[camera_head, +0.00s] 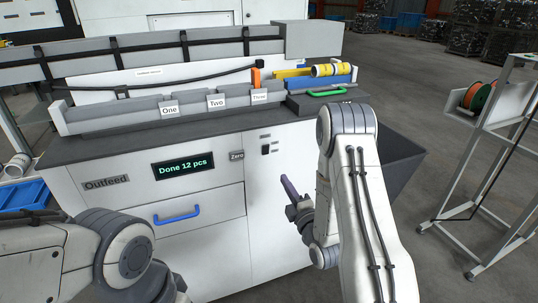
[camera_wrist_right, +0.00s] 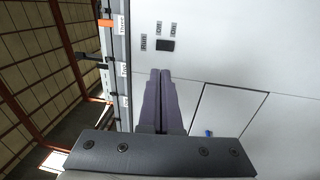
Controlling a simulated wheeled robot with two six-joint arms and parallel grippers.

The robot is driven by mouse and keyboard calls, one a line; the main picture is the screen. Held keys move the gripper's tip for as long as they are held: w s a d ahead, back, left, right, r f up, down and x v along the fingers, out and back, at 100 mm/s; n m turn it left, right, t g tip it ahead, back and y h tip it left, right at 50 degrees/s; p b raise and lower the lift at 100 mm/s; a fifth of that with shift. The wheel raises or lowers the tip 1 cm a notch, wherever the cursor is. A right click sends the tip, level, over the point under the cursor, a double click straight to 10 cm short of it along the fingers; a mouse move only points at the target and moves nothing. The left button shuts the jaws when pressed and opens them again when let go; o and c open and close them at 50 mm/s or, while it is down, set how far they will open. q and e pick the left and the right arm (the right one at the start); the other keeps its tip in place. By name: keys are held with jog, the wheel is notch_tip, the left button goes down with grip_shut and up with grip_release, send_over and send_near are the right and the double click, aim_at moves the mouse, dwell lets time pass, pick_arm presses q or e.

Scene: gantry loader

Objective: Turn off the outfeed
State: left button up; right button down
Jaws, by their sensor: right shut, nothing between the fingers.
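The white outfeed cabinet (camera_head: 212,215) carries an "Outfeed" label (camera_head: 106,183) and a green-lettered display (camera_head: 183,166) reading "Done 12 pcs". A small black switch (camera_head: 265,150) sits on its upper front, with small labels around it. The switch also shows in the right wrist view (camera_wrist_right: 166,45), just beyond the fingertips; which way it is set I cannot tell. My right gripper (camera_head: 287,182) is shut and empty, in front of the cabinet, below and right of the switch. Its purple fingers (camera_wrist_right: 160,72) lie together, apart from the switch. My left gripper is out of frame.
A blue drawer handle (camera_head: 177,217) sticks out of the front. A "Zero" label (camera_head: 237,156) is left of the switch. Bins marked One, Two and Three (camera_head: 259,97) and a green handle (camera_head: 327,92) are on top. A metal rack (camera_head: 478,150) stands right.

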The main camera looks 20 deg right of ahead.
aim_at(266, 148)
jog(key=w+p, duration=0.1)
jog(key=w, duration=0.3)
jog(key=w+r+p, duration=0.1)
jog(key=w, duration=0.3)
jog(key=w+p, duration=0.2)
jog(key=w, duration=0.3)
jog(key=shift+a+r, duration=0.25)
jog(key=shift+r, duration=0.15)
jog(key=shift+w, duration=0.45)
